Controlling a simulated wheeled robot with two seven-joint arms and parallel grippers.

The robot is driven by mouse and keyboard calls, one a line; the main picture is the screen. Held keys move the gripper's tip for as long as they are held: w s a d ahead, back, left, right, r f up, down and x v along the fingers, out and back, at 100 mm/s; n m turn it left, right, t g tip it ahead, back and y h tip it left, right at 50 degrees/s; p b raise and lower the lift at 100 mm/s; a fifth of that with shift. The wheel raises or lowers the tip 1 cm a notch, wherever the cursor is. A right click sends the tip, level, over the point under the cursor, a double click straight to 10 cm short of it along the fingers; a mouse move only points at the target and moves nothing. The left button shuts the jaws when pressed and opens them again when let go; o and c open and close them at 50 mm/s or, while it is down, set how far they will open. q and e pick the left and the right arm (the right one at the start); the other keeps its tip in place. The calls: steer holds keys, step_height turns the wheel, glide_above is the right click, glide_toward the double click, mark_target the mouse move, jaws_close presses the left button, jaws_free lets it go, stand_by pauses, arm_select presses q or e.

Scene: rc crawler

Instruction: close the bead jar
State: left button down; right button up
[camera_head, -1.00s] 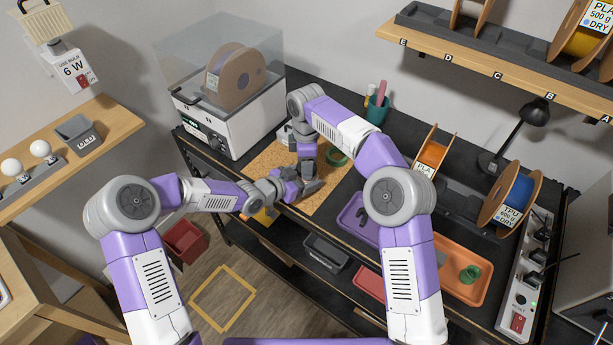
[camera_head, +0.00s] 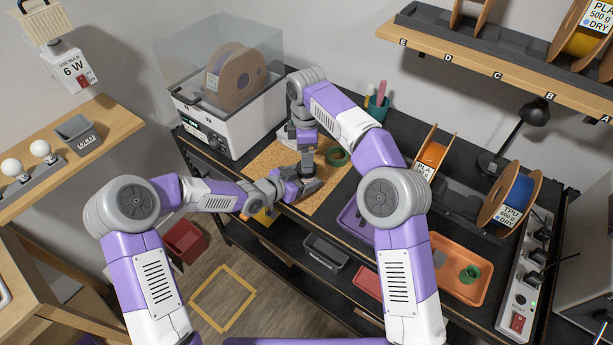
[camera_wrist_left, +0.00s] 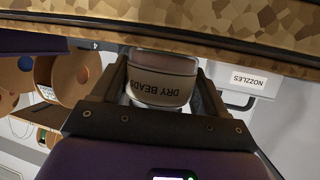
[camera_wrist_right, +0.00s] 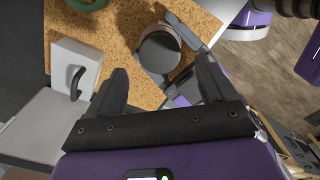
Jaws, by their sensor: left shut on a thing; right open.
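The bead jar (camera_wrist_left: 160,88), a clear jar labelled DRY BEADS, sits between the fingers of my left gripper (camera_wrist_left: 160,72) at the cork mat. In the right wrist view I look down on the jar's round grey top (camera_wrist_right: 160,52); I cannot tell whether this is a lid or the open mouth. My left gripper (camera_head: 312,185) is shut on the jar at the mat's front edge. My right gripper (camera_wrist_right: 160,85) is open and empty, its fingers pointing toward the jar but apart from it. In the head view the arms hide the jar.
The cork mat (camera_head: 264,172) carries a green ring (camera_head: 337,157). A white box with a dark handle (camera_wrist_right: 75,70) stands beside the right gripper. The dryer (camera_head: 215,120) is behind left. A purple tray (camera_head: 355,222) and an orange tray (camera_head: 470,258) lie to the right.

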mark_target(306, 175)
steer(key=shift+c, duration=0.3)
steer(key=n, duration=0.1)
steer(key=r+n, duration=0.1)
steer(key=n, duration=0.2)
steer(key=shift+a+r+n, duration=0.1)
steer(key=shift+r+n, duration=0.2)
steer(key=shift+r, duration=0.1)
steer(key=n, duration=0.2)
steer(key=r+n, duration=0.1)
steer(key=n, duration=0.2)
steer(key=shift+r+n, duration=0.3)
steer(key=shift+r, duration=0.1)
steer(key=shift+f, duration=4.05)
steer(key=shift+c, duration=0.5)
